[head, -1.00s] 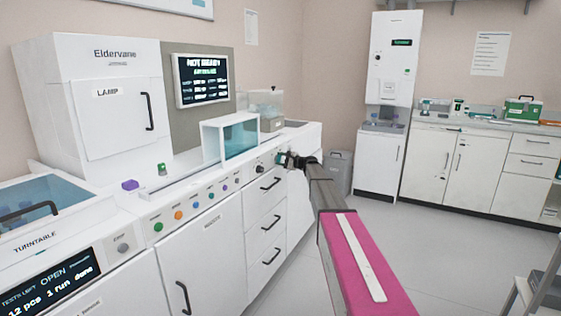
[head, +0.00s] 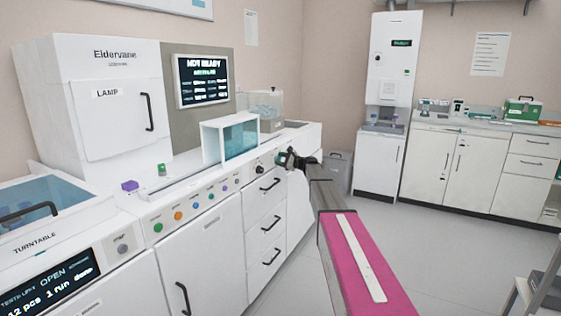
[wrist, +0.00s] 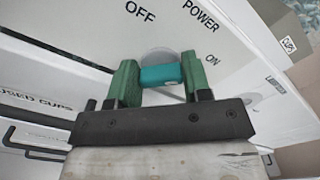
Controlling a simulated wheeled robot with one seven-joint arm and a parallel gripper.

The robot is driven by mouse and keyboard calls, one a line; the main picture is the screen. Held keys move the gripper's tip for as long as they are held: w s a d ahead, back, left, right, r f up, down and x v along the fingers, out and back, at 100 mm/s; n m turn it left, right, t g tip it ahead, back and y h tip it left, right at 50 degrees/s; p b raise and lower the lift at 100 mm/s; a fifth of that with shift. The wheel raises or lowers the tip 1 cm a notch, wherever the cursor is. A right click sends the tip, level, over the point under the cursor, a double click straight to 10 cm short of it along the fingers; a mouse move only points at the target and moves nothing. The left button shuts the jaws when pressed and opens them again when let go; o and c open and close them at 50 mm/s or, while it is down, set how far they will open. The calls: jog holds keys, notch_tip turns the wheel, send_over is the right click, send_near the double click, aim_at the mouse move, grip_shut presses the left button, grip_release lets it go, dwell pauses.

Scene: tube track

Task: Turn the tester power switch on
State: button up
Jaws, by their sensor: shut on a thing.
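The tester's power switch shows in the wrist view as a teal handle (wrist: 160,75) in front of a pale round base on a white panel. The panel reads OFF at upper left, POWER at upper right and ON at right. My gripper (wrist: 159,80) has green fingers shut on the two ends of the handle. The handle lies across the picture between the fingers; its exact pointing between OFF and ON is hard to tell. In the head view my gripper (head: 283,158) is at the right end of the tester front and hides the switch. The tester screen (head: 202,80) reads NOT READY.
A black knob (head: 259,168) and several coloured buttons line the tester front, left of my gripper. Drawers with black handles (head: 271,221) lie below. A grey bin (head: 338,171) stands beyond my arm.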

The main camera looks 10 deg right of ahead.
jog(key=o, duration=0.6)
jog(key=shift+o, duration=0.2)
jog(key=shift+d, duration=0.1)
jog(key=v, duration=1)
jog(key=shift+s+d, duration=0.25)
